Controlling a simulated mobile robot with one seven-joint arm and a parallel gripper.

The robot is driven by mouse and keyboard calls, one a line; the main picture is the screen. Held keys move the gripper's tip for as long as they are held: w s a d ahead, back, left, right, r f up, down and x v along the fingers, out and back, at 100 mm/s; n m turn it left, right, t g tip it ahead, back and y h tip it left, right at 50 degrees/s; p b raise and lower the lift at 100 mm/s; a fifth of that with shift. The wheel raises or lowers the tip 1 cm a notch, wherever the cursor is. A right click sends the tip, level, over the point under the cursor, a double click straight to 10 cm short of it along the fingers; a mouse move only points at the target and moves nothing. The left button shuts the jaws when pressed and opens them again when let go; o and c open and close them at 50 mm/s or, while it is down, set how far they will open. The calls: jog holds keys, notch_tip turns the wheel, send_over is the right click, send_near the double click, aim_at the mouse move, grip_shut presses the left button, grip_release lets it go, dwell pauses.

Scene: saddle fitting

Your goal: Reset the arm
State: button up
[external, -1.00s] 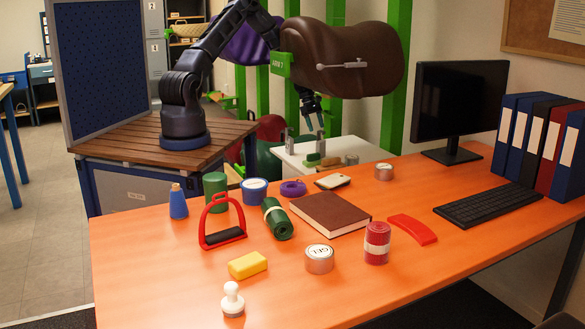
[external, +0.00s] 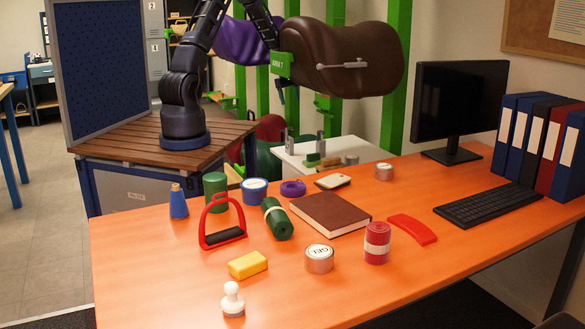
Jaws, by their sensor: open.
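My dark arm stands on the wooden-topped cabinet (external: 125,145) at the left. It is bent upward, its elbow cut off by the top edge. My gripper (external: 282,95) hangs beside the green bracket of the brown saddle (external: 365,55), above the white side table. Only a small part of the gripper shows, with a bluish fingertip; the rest is hidden behind the bracket and the saddle. It is open, and nothing is seen in it.
The orange desk (external: 150,265) holds a red stirrup (external: 222,237), a brown book (external: 330,213), rolls, tins and a monitor (external: 460,105). The white side table (external: 365,152) carries small items. Green posts (external: 397,100) stand behind the saddle. A blue pegboard (external: 103,65) stands beside my arm.

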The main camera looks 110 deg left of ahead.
jog(key=s+d+r+m+y, duration=0.1)
jog(key=s+d+r, duration=0.4)
jog(key=s+r, duration=0.3)
jog(key=s+d+r+m+y, duration=0.1)
jog(key=s+d+r, duration=0.3)
jog(key=s+r, duration=0.35)
jog(key=s+d+r+m+y, duration=0.1)
jog(key=s+d+r, duration=0.25)
jog(key=d, duration=0.35)
jog(key=s+d+r+m, duration=0.1)
jog(key=s+d+r, duration=0.25)
jog(key=d, duration=0.25)
jog(key=w+d+r+m+t+h, duration=0.1)
jog(key=w+d+r+m, duration=0.2)
jog(key=w+d+m, duration=0.55)
jog(key=w+d+r+m+t+h, duration=0.1)
jog(key=w+d+r+m, duration=0.3)
jog(key=w+d, duration=0.75)
jog(key=w+d+r+m, duration=0.1)
jog(key=w+d+m, duration=0.1)
jog(key=d+m, duration=0.4)
jog(key=w+d+r+m, duration=0.1)
jog(key=d+m, duration=0.5)
jog(key=d, duration=0.7)
jog(key=shift+w+d+r+h, duration=0.3)
jog(key=shift+w+h, duration=0.1)
jog(key=shift+w, duration=0.25)
